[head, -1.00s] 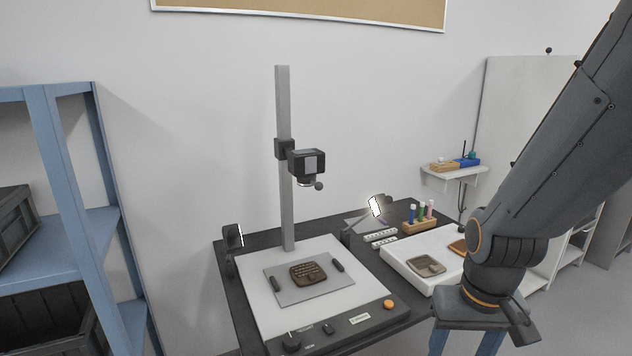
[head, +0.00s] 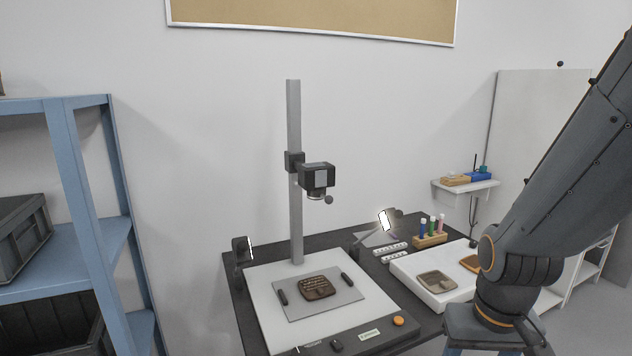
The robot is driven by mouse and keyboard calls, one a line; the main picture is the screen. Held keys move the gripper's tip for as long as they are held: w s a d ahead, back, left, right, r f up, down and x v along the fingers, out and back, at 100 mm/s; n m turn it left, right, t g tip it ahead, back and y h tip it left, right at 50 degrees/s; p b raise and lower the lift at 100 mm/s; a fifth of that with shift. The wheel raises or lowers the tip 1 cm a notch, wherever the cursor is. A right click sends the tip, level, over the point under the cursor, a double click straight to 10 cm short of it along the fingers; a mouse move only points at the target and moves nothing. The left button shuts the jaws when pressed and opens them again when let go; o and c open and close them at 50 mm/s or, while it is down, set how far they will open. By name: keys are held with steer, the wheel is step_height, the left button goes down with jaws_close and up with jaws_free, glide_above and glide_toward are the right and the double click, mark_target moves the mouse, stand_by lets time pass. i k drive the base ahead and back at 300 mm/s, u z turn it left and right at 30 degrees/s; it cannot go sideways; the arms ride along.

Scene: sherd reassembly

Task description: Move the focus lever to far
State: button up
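A black copy-stand camera (head: 317,176) hangs on a grey upright column (head: 295,150). A small round grey knob (head: 328,200) sticks out below its right side, next to the lens. The stand's base (head: 262,303) has front controls: a black knob (head: 337,345), an orange button (head: 398,321) and, at the bottom edge, a partly cut-off control (head: 297,350). I cannot tell for sure which of these is the focus lever, nor its setting. A brown inscribed sherd (head: 319,288) lies on the grey plate under the camera. My gripper is outside the picture; only my arm shows at the right.
Two lamps (head: 241,250) (head: 387,220) flank the stand. A white tray (head: 408,270) with sherds and a rack of coloured tubes (head: 430,241) stand to its right. A blue shelf (head: 75,180) with dark crates is at the left. Space in front of the camera is clear.

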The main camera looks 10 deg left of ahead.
mark_target(329, 199)
steer(key=z, duration=0.05)
steer(key=k, duration=0.5)
steer(key=z, duration=0.6)
steer(key=i, duration=1)
steer(key=u, duration=0.65)
